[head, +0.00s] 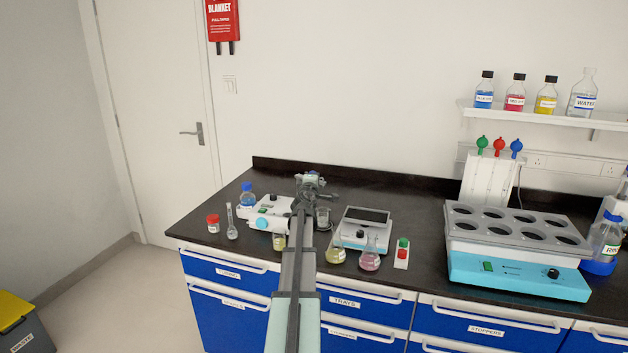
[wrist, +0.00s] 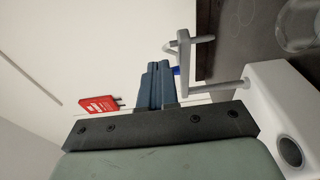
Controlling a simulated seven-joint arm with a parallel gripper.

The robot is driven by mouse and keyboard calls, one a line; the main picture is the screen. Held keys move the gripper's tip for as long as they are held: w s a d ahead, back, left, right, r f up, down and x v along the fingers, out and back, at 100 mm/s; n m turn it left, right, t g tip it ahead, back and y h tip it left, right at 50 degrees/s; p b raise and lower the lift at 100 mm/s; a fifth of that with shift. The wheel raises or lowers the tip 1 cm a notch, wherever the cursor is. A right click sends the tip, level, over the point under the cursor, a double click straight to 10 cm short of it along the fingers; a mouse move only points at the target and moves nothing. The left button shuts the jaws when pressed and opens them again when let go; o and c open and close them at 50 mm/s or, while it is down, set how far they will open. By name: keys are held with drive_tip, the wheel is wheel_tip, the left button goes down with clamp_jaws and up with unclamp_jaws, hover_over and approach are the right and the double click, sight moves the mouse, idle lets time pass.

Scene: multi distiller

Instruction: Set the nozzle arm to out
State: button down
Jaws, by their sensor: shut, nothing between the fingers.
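The nozzle arm appears to be the grey bent tube (wrist: 184,62) in the wrist view, rising from a white device body (wrist: 288,118) at the right. My gripper (wrist: 155,66) is shut and empty, its dark blue fingers just left of the tube. I cannot tell whether they touch it. In the head view my gripper (head: 310,180) is over the white unit (head: 270,212) with a teal knob, near the bench's left part. The nozzle arm is mostly hidden there by my own arm.
On the dark bench (head: 410,195), a hotplate-like unit (head: 362,228), several flasks and a red-green button box (head: 402,253) stand right of my arm. A blue-capped bottle (head: 247,194) and red-capped jar (head: 213,223) stand left. A large water bath (head: 516,250) stands farther right.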

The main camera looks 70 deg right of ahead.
idle(0.3)
drive_tip(key=s+a, duration=0.7)
drive_tip(key=a, duration=0.4)
